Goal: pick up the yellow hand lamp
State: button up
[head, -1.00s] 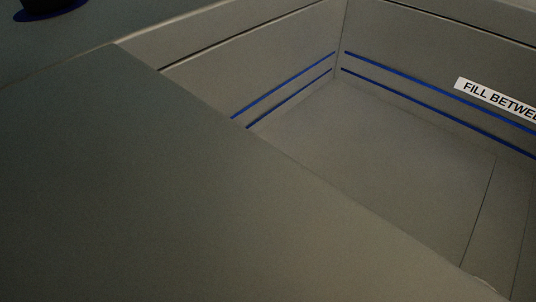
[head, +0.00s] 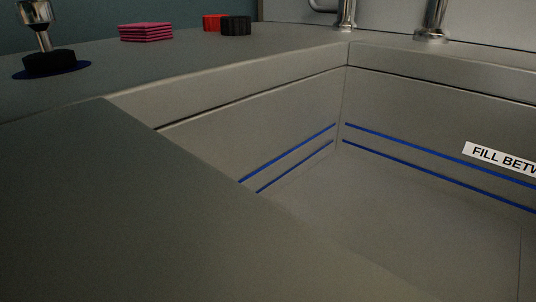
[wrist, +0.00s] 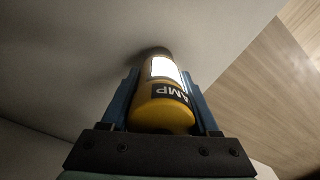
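The yellow hand lamp (wrist: 160,112) is in the wrist view, a yellow cylinder with a dark label ending in "AMP" and a bright white panel. It lies lengthwise between the two blue fingers of my gripper (wrist: 161,78), its rounded yellow end towards the palm. The fingers sit close against both its sides, and my gripper looks shut on it. The lamp's dark far end reaches past the fingertips, near a pale surface with a shadow on it. Neither the lamp nor my gripper shows in the head view.
In the head view, a grey basin (head: 250,140) with blue lines and a "FILL BETW" label (head: 500,158) fills the right. On its ledge stand pink pads (head: 146,32), a red block (head: 213,22), a black round object (head: 236,26) and chrome fittings (head: 433,20). A wood-grain surface (wrist: 265,95) shows at the wrist view's right.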

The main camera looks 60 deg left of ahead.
grip_shut()
jog(key=shift+r, duration=0.1)
